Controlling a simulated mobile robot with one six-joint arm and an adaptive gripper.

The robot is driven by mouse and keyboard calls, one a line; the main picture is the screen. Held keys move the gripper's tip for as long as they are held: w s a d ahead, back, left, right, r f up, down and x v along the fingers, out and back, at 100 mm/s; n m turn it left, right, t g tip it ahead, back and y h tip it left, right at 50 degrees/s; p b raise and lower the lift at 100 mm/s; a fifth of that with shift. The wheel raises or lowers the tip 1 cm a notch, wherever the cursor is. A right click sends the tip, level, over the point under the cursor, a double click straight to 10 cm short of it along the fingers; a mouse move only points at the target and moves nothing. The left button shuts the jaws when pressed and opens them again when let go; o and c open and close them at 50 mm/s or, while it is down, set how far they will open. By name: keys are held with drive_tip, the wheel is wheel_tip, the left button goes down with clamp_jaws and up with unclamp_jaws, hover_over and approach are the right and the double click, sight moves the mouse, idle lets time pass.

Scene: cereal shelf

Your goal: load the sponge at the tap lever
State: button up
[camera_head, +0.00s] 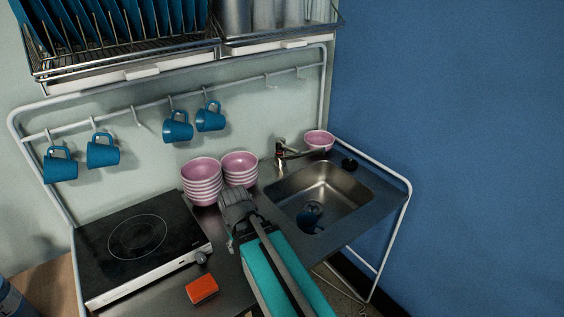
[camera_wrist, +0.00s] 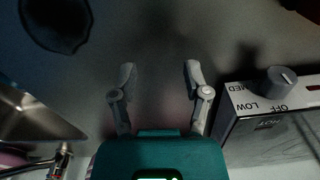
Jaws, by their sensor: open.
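An orange-red block, which looks like the sponge (camera_head: 202,289), lies on the metal counter near its front edge, just right of the hot plate. The tap (camera_head: 280,153) with its lever stands at the sink's back left corner; its base also shows at the lower left of the wrist view (camera_wrist: 60,160). My gripper (camera_head: 238,208) is over the counter between the hot plate and the sink, in front of the pink bowls. In the wrist view my gripper (camera_wrist: 160,80) has its two fingers apart with nothing between them.
The sink (camera_head: 318,193) holds a blue mug (camera_head: 311,216). Pink bowl stacks (camera_head: 201,182) stand behind my gripper, and one pink bowl (camera_head: 319,139) is beyond the tap. The hot plate (camera_head: 140,244) is left. Blue mugs (camera_head: 103,151) hang from a rail.

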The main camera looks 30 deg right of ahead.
drive_tip(key=w+d+r+n+t+p, duration=0.1)
drive_tip(key=w+d+r+t+p, duration=0.1)
drive_tip(key=w+d+r+p, duration=1)
drive_tip(key=n+t+h+p, duration=0.1)
drive_tip(key=t+p, duration=0.2)
drive_tip(key=p, duration=0.3)
approach(294, 151)
wheel_tip(294, 151, up, 3)
drive_tip(key=shift+f, duration=0.1)
drive_tip(key=shift+a+f, duration=0.1)
drive_tip(key=shift+f, duration=0.1)
drive_tip(key=b+x, duration=0.8)
drive_tip(key=x, duration=0.1)
drive_tip(key=b+x, duration=0.4)
drive_tip(key=shift+s+d+f+b, duration=0.15)
drive_tip(key=shift+d+f+b, duration=0.1)
drive_tip(key=shift+b, duration=0.05)
clamp_jaws()
